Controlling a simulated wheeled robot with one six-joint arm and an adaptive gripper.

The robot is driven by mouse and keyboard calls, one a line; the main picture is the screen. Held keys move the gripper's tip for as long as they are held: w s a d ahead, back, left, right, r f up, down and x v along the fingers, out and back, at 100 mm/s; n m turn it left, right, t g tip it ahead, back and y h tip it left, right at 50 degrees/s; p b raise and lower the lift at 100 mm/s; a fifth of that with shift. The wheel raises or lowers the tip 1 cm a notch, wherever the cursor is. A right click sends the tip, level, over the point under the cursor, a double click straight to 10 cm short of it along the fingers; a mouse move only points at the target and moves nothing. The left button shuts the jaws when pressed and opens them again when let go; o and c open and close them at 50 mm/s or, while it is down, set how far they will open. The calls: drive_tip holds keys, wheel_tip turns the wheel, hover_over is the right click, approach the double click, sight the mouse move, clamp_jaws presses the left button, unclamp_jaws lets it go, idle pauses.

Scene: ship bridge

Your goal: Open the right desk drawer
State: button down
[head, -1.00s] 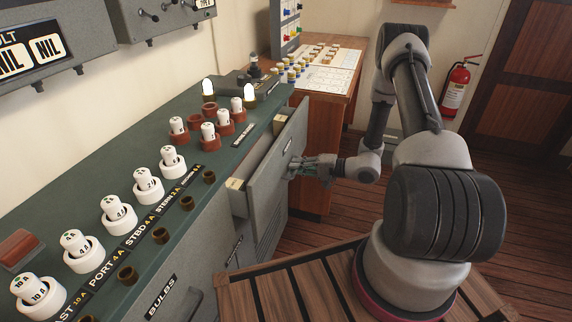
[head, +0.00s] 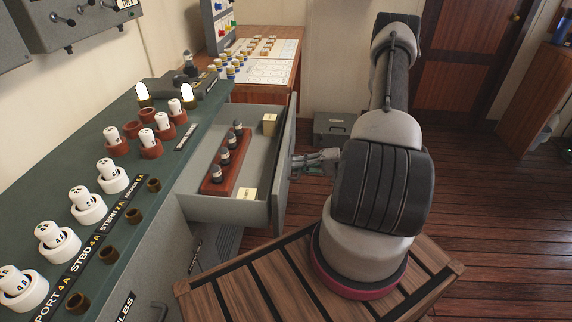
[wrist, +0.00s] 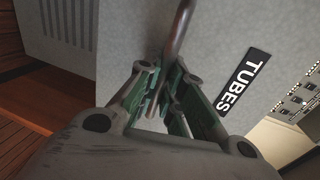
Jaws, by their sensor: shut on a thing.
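The right desk drawer (head: 262,212) is pulled well out of the grey desk with the green top (head: 130,135). Inside it stands a red-brown rack (head: 212,186) with several dark-based, grey-topped pieces, and pale boxes (head: 270,124) sit at its corners. My gripper (head: 300,163) is at the outer face of the drawer front. In the wrist view my gripper (wrist: 160,100) is shut on the drawer's bar handle (wrist: 178,35), beside a black label reading TUBES (wrist: 243,84). In the head view the handle is hidden by the fingers.
White numbered fuses (head: 112,176) and lit lamps (head: 187,94) stand on the desk top. A wooden side table (head: 282,40) with a chart is behind. A grey box (head: 333,128) sits on the floor beyond. Open wooden floor (head: 480,220) lies to the right.

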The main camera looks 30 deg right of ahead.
drive_tip(key=shift+f+v, duration=0.15)
drive_tip(key=shift+v, duration=0.7)
drive_tip(key=shift+f+v, duration=0.2)
drive_tip(key=shift+v, duration=0.65)
drive_tip(key=c, duration=1.5)
unclamp_jaws()
drive_tip(key=v, duration=1.2)
